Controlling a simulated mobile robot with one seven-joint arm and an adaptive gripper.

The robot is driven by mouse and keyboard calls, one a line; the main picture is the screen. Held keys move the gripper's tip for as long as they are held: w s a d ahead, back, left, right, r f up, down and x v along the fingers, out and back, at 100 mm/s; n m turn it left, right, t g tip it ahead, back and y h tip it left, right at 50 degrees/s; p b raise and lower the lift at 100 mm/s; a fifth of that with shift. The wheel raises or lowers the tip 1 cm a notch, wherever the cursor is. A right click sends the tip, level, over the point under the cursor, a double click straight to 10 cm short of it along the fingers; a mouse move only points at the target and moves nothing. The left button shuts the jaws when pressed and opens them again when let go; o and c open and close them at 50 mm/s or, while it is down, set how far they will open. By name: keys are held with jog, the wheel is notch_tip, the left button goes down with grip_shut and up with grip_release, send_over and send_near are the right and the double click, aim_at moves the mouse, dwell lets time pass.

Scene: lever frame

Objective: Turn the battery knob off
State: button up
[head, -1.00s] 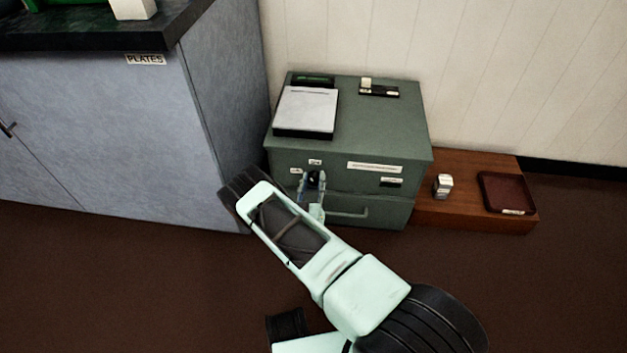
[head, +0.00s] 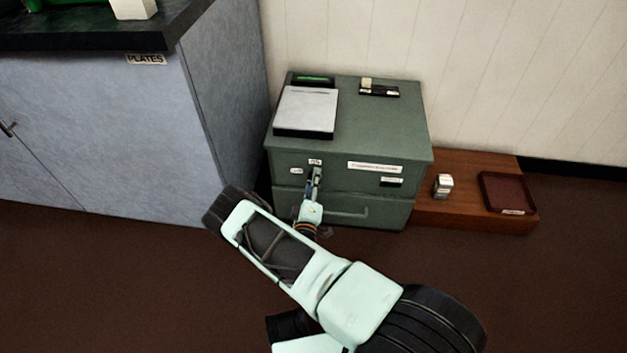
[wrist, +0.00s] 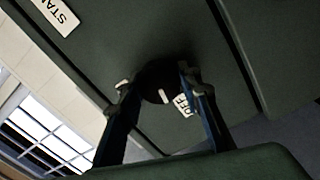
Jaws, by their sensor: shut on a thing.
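The battery knob (wrist: 158,73) is a round dark knob with a short white mark, on the front of the green cabinet (head: 365,115). In the wrist view one finger of my gripper (wrist: 158,84) lies on each side of it, and the gripper is shut on it. The white mark lies near the knob's lower rim in that view. A small white label (wrist: 183,105) sits beside the knob; its lettering is hard to read. In the head view my gripper (head: 314,181) is at the cabinet's upper left front and hides most of the knob.
A drawer handle (head: 350,213) lies low on the cabinet front, right of my wrist. A white pad (head: 306,108) and a small dark device (head: 379,88) lie on top. A wooden platform (head: 465,212) with a reddish tray (head: 507,192) stands right. A blue-grey cupboard (head: 110,140) stands left.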

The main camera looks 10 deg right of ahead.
jog(key=shift+n, duration=1.1)
jog(key=shift+d, duration=0.1)
jog(key=o, duration=1.2)
jog(key=shift+c, duration=0.2)
